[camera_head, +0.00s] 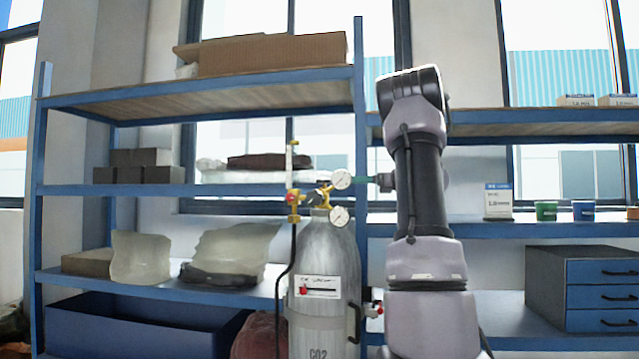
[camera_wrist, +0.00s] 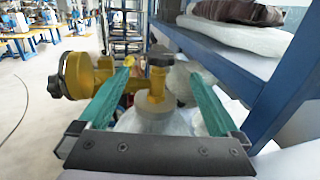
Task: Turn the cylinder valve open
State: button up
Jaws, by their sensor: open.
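The grey CO2 cylinder (camera_head: 322,262) stands upright in front of the shelving in the head view. Its brass valve (camera_wrist: 153,100) carries a dark knob (camera_wrist: 160,57) on top in the wrist view. A brass regulator (camera_wrist: 85,75) with round gauges is joined to the valve. My gripper (camera_wrist: 158,78) is open, its two green fingers reaching toward the valve from either side. The brass body and knob show in the gap between them; I cannot tell whether either finger touches.
A blue shelf rack (camera_head: 359,110) stands close behind the cylinder; its beam (camera_wrist: 225,60) runs along the right in the wrist view. A black hose (camera_head: 285,270) hangs left of the cylinder. A drawer cabinet (camera_head: 600,290) stands at right.

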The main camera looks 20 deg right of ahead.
aim_at(317, 181)
jog(key=x, duration=1)
jog(key=shift+f, duration=0.1)
jog(key=c, duration=1.4)
jog(key=shift+o, duration=0.2)
jog(key=shift+d+g, duration=0.1)
jog(key=shift+g, duration=0.2)
jog(key=n+g+y, duration=0.3)
jog(key=n+g, duration=0.1)
jog(key=shift+g+y, duration=0.3)
jog(key=n+g, duration=0.2)
jog(key=g, duration=0.2)
jog(key=n+g+y, duration=0.1)
jog(key=n+g, duration=0.2)
jog(key=g, duration=0.1)
jog(key=shift+s+y, duration=0.1)
jog(key=shift+y, duration=0.2)
jog(key=shift+n+g, duration=0.3)
